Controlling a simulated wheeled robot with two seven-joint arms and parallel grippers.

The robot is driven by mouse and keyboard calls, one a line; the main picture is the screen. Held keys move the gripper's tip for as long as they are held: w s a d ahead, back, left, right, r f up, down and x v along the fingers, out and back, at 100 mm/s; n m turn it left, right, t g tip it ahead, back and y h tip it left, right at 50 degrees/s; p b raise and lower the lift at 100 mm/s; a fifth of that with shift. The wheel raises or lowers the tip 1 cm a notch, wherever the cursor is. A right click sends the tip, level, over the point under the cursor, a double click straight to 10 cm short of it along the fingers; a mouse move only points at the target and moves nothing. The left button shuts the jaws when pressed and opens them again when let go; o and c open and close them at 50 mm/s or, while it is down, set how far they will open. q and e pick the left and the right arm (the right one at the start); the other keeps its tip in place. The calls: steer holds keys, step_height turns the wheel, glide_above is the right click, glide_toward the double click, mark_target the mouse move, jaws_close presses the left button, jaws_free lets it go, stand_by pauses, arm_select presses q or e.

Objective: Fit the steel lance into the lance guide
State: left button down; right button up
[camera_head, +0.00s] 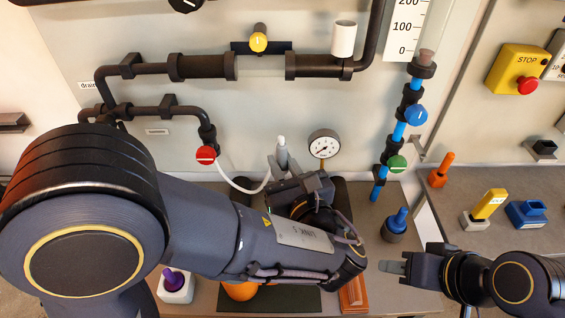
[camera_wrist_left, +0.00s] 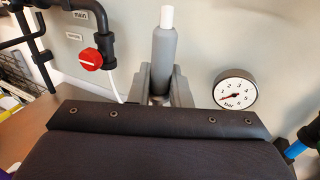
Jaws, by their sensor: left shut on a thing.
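The steel lance (camera_head: 282,153) seems to be the upright grey cylinder with a white tip. It also stands in the middle of the left wrist view (camera_wrist_left: 164,62). My left gripper (camera_head: 284,172) is shut on its lower part, one finger on each side; its fingers also show in the wrist view (camera_wrist_left: 160,85). The lance's lower end is hidden. I cannot pick out the lance guide with certainty. My right gripper (camera_head: 392,267) is at the lower right, away from the lance, pointing left; its finger gap is not clear.
A white hose (camera_head: 240,187) runs from near the red valve (camera_head: 205,155) towards the lance. A pressure gauge (camera_head: 324,145) is close on the right. Black pipes (camera_head: 205,66) line the panel. A blue-topped piece (camera_head: 397,222) stands on the bench. My left arm hides much of the bench.

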arm_select(q)
steer(key=shift+f+b, duration=4.05)
steer(key=shift+f, duration=1.15)
steer(key=c, duration=1.3)
jaws_free()
steer(key=shift+b+v, duration=0.45)
steer(key=shift+v, duration=3.45)
